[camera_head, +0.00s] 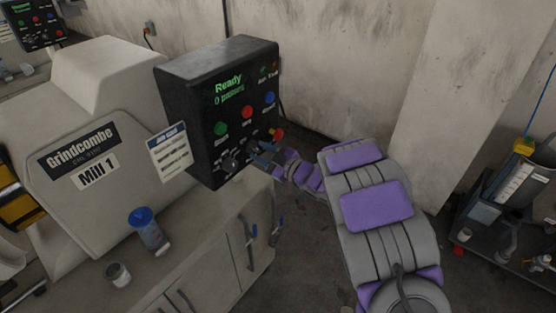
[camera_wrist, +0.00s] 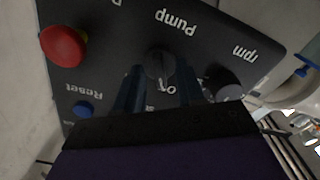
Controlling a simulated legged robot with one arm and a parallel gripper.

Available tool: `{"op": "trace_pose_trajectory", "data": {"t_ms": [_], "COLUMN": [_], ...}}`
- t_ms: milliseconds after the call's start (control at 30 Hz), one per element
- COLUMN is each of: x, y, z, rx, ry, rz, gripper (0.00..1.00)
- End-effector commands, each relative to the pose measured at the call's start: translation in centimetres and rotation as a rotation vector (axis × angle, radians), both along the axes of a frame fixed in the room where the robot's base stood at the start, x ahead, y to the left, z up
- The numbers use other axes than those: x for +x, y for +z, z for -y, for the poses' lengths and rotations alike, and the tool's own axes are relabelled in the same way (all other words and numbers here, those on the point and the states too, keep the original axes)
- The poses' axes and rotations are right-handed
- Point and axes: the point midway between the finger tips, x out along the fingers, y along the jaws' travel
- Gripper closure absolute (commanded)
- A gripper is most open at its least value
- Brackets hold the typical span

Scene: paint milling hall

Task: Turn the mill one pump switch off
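The Mill 1 control box (camera_head: 217,105) is black, with a green "Ready" display, on the right of the mill in the head view. The pump switch (camera_wrist: 159,64) is a dark rotary knob by the upside-down "Pump" label in the wrist view. A short word, perhaps "On" or "Off", shows between my fingers; I cannot read it surely. My gripper (camera_wrist: 160,82) is open, with one finger on each side of the knob's lower part. I cannot tell whether they touch it. In the head view my gripper (camera_head: 262,153) is at the panel's lower right and hides most of the switch.
Beside the switch are the rpm knob (camera_wrist: 223,83), a red mushroom button (camera_wrist: 64,46) and the blue Reset button (camera_wrist: 82,109). The mill body (camera_head: 75,130) bears a "Mill 1" label.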

Motion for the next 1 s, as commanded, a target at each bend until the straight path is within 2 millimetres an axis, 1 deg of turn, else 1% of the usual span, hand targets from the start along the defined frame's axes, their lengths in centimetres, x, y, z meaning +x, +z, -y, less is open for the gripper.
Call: {"op": "trace_pose_trajectory", "data": {"t_ms": [167,500,700,833,1000], "x": [-1.5,-6.2,-8.6,-9.6,-10.2], "y": [0.2,0.0,-0.1,-0.1,-0.1], "z": [2.3,8.4,11.3,12.5,13.3], "rx": [-0.002,-0.002,-0.003,-0.001,-0.001], "ry": [-0.007,-0.006,-0.004,-0.003,-0.003], "rz": [-0.003,-0.005,-0.004,-0.003,-0.003], "gripper": [0.62,0.62,0.62,0.62,0.62]}}
